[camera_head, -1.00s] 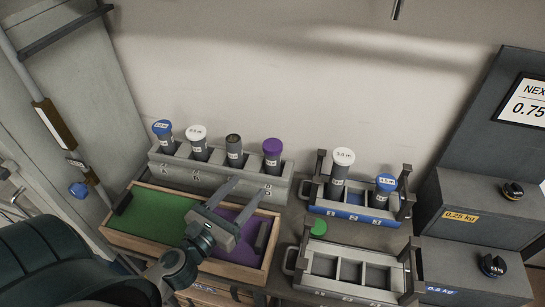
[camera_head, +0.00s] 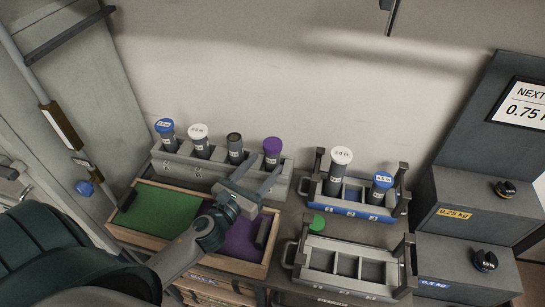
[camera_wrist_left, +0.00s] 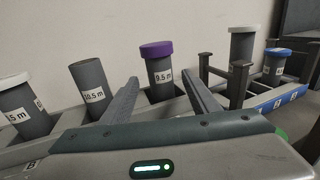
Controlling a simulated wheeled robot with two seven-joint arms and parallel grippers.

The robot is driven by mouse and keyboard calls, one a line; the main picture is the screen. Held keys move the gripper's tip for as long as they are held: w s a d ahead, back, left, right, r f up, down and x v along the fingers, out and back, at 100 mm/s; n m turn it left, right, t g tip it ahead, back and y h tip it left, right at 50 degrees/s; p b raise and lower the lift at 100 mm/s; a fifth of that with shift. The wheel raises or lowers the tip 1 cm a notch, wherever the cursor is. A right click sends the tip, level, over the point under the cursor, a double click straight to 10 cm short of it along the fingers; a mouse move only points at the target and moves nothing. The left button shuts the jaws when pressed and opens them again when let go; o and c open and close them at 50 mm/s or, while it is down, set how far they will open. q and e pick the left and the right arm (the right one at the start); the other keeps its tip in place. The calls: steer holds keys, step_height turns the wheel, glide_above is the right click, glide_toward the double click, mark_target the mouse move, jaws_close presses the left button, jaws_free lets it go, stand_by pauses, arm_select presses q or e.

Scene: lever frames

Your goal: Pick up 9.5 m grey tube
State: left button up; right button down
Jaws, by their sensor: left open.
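The 9.5 m tube (camera_head: 272,154) is grey with a purple cap and stands upright in the rightmost slot of the grey rack (camera_head: 188,175). Its 9.5 m label faces me in the left wrist view (camera_wrist_left: 160,78). My left gripper (camera_head: 262,168) is open and in front of this tube. In the left wrist view its two fingers (camera_wrist_left: 160,82) point at the tube, one on each side of it in the picture, with nothing held. I cannot tell whether the fingertips reach it. My right gripper is not in view.
The rack also holds a 10.5 m tube (camera_wrist_left: 90,83) without a coloured cap, a white-capped tube (camera_head: 199,142) and a blue-capped tube (camera_head: 166,132). A blue tray (camera_head: 348,208) with two tubes and an empty grey tray (camera_head: 340,286) stand right. A green-and-purple wooden box (camera_head: 160,235) lies in front.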

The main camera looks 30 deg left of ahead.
mark_target(268, 160)
arm_select(q)
steer(key=shift+w, duration=0.1)
steer(key=shift+w+r, duration=0.15)
steer(key=shift+w, duration=0.05)
steer(key=w+p, duration=0.2)
steer(key=w, duration=0.2)
steer(key=shift+d+r, duration=0.1)
steer(key=shift+d, duration=0.05)
steer(key=shift+w, duration=0.35)
steer(key=c, duration=1.3)
